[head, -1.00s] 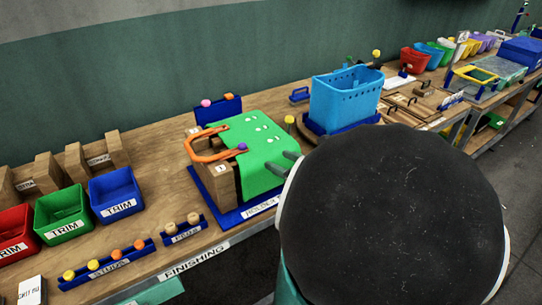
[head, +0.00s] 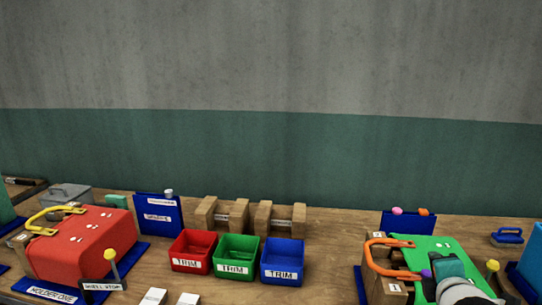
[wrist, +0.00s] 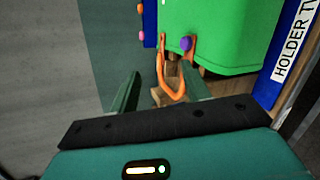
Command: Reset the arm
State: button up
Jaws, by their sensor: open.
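My gripper (wrist: 161,84) is open in the wrist view, with its two green fingers spread apart. The orange handle (wrist: 180,94) of the green press (wrist: 220,40) shows between and beyond the fingers; I cannot tell how far off it is. A purple knob (wrist: 186,43) sits by the handle. In the head view, part of my arm covers the front of the green press (head: 421,243) at the lower right; its orange handle (head: 385,241) shows on the left. My fingertips are not clear there.
Red (head: 193,265), green (head: 237,270) and blue (head: 283,275) TRIM bins stand mid-bench. A red press (head: 80,245) with a yellow handle is at left. Wooden holders (head: 225,217) stand behind the bins. A knob on a stand (head: 110,254) is beside the red press. Above the bench is open wall.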

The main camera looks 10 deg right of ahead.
jog(key=s+a+f+m+g+y, duration=0.1)
jog(key=s+a+m+g+y, duration=0.2)
jog(key=a+m, duration=0.5)
jog(key=s+a+f+m+g+y, duration=0.1)
jog(key=s+a+m+g+y, duration=0.2)
jog(key=a, duration=1.4)
jog(key=s+m, duration=0.3)
jog(key=m, duration=0.2)
jog(key=shift+a+f, duration=0.2)
jog(key=shift+a, duration=0.05)
